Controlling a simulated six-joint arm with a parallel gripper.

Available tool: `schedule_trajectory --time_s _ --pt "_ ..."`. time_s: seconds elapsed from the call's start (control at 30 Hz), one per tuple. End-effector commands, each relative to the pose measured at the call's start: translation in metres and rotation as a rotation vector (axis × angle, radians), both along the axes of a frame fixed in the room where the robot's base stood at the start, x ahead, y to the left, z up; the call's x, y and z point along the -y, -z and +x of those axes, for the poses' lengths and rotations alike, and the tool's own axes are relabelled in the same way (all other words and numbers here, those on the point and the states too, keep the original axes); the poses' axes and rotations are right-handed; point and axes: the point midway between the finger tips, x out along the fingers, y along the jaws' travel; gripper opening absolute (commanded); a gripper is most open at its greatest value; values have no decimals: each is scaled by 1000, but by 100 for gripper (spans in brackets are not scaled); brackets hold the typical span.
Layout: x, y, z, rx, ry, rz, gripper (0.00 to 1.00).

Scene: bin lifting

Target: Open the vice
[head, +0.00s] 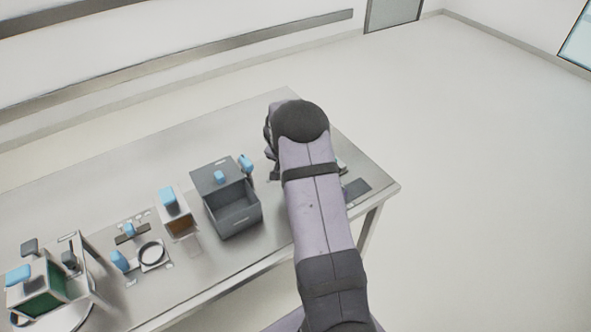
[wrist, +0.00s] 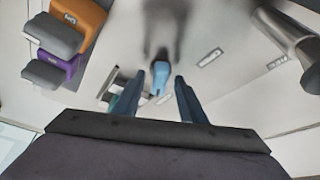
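My gripper (wrist: 157,75) is open in the wrist view, its two dark fingers apart. A light blue piece (wrist: 160,86), possibly the vice handle, shows between the fingers. I cannot tell how far beyond the fingertips it lies, and the fingers do not appear closed on it. The vice body cannot be made out clearly. In the head view my arm covers the right end of the table and hides the gripper's fingers and what is under them.
Further left are a small box (head: 177,222) with a blue top and a green-sided box (head: 38,294). The wrist view shows orange (wrist: 80,15) and purple (wrist: 62,58) blocks and a metallic cylinder (wrist: 290,35).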

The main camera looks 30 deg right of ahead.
Motion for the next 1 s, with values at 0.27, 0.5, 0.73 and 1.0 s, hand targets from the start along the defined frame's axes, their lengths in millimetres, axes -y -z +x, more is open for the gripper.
schedule_trajectory --time_s 0.27,0.5,0.73,1.0 --pt "2 4 1 1 0 -1 38" --pt "1 4 1 0 0 0 9" --pt "1 4 1 1 -3 1 0" --pt "2 3 0 0 -64 1 0"
